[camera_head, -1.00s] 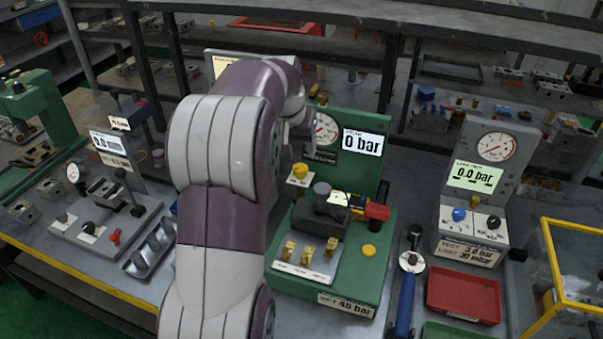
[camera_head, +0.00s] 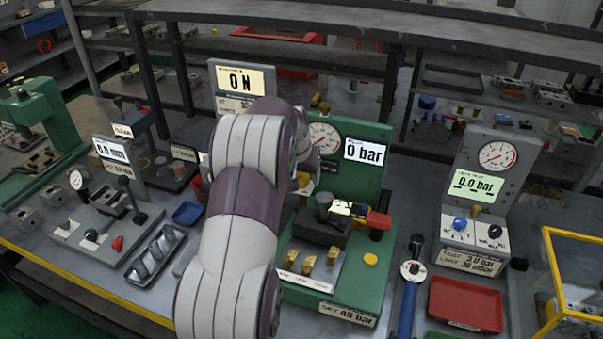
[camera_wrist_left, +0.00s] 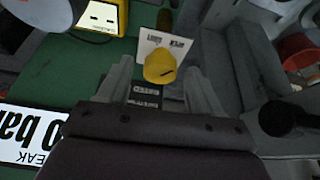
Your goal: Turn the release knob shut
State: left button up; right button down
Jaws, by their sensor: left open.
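The yellow release knob (camera_wrist_left: 160,66) shows in the left wrist view, with a dark mark on its face and a white label plate behind it. My left gripper (camera_wrist_left: 158,72) is open, its two fingers on either side of the knob. I cannot tell whether they touch it. In the head view my left arm hides much of the knob and gripper. The green test stand (camera_head: 358,275) carries a round gauge (camera_head: 324,138) and a display (camera_head: 366,152) reading 0 bar. My right gripper is not in view.
A dark block with a red cap (camera_head: 379,222) and brass fittings (camera_head: 309,263) sit on the green stand. A blue-handled tool (camera_head: 407,308) and a red tray (camera_head: 466,304) lie to its right. A grey gauge stand (camera_head: 494,155) is further right.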

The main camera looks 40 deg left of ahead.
pick_arm(q)
jog(key=c, duration=1.1)
jog(key=shift+o, duration=0.2)
